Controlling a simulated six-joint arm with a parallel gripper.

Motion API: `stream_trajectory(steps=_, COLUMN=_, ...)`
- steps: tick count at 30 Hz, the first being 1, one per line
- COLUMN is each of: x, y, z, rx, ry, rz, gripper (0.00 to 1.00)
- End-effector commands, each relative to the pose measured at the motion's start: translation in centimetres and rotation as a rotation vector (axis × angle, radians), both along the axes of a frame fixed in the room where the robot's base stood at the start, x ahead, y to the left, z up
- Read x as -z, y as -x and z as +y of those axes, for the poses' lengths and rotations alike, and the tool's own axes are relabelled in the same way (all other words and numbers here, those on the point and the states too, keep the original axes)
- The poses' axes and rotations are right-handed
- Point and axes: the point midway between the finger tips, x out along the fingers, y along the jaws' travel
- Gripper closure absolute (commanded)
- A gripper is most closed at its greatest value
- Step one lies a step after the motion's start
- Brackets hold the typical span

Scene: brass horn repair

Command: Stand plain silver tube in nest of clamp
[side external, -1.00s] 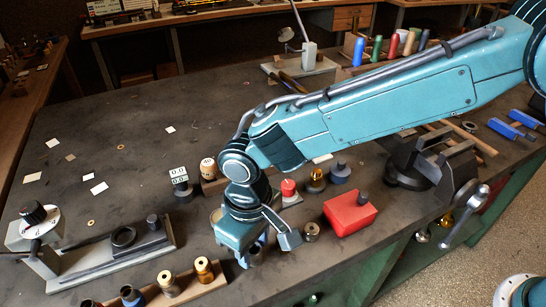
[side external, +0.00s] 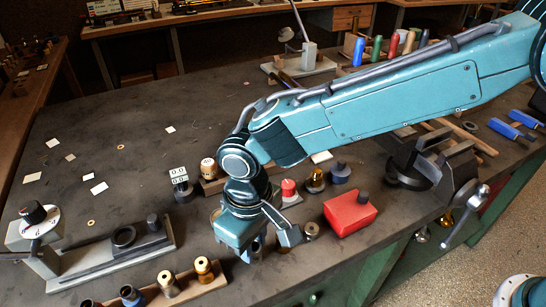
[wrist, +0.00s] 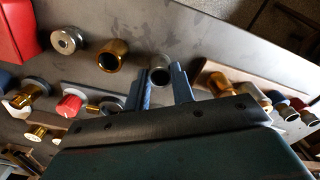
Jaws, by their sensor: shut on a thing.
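A plain silver tube (wrist: 160,71) stands between the two blue fingers of my gripper (wrist: 163,86) in the wrist view, its open end showing. My gripper (side external: 251,250) is shut on it, low over the front of the bench in the side view. The fingers and wrist hide much of the tube there. A long grey fixture (side external: 75,263) with a dial, a dark ring-shaped seat (side external: 123,237) and a dark post (side external: 153,223) lies to the left; it looks like the clamp, but I cannot be sure. The ring seat looks empty.
A wooden rack (side external: 197,288) with brass and dark tubes stands in front. A gold tube (wrist: 113,55) and a silver knurled piece (wrist: 66,40) stand beside my gripper. A red block (side external: 349,213) and a vise (side external: 420,165) are to the right. The bench middle-left is mostly clear.

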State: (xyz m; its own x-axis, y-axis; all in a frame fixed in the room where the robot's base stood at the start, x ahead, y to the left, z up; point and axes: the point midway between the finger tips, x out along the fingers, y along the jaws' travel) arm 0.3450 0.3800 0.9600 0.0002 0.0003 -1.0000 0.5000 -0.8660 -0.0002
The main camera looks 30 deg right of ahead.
Motion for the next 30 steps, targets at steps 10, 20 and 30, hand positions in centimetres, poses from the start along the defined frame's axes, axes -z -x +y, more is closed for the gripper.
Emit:
stream_trajectory(steps=10, x=-1.6, y=0.0, z=0.0, rx=0.0, ry=-0.001, rz=-0.002, gripper=1.0)
stream_trajectory(steps=20, x=-3.0, y=0.0, z=0.0, rx=0.0, ry=0.0, rz=-0.001, gripper=1.0)
stream_trajectory(steps=30, x=-4.4, y=0.0, z=0.0, rx=0.0, ry=0.0, rz=-0.001, gripper=1.0)
